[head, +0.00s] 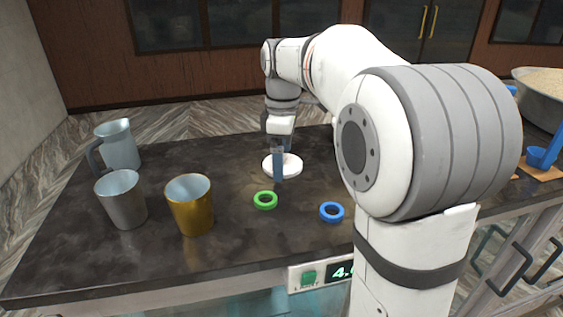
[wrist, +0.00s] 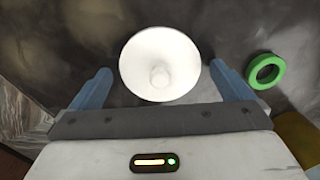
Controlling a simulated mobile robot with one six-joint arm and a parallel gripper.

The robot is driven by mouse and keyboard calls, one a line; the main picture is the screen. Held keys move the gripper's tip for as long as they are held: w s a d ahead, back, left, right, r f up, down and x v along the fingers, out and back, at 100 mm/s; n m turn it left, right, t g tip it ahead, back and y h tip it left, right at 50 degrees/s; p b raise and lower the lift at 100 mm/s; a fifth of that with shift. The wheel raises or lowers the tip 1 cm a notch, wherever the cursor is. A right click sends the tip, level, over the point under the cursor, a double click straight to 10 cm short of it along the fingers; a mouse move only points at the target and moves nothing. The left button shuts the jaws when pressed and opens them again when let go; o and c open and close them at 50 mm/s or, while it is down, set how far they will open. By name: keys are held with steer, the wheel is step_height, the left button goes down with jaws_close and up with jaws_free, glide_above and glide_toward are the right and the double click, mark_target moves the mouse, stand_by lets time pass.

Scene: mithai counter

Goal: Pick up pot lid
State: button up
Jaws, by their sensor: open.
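The pot lid is a round white disc (head: 292,166) lying on the dark counter in the head view. In the wrist view the lid (wrist: 160,55) shows from above with a small round knob near its lower middle. My gripper (head: 278,170) points down at the lid in the head view. In the wrist view its two blue fingers stand apart on either side of the lid, and my gripper (wrist: 165,85) is open and empty. The fingers' exact height above the counter is hard to tell.
A green ring (head: 265,200) and a blue ring (head: 332,212) lie in front of the lid. A gold cup (head: 190,207), a grey cup (head: 122,202) and a grey jug (head: 118,148) stand to the left. A blue scoop (head: 543,157) is at far right.

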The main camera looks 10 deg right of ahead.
steer(key=c, duration=0.9)
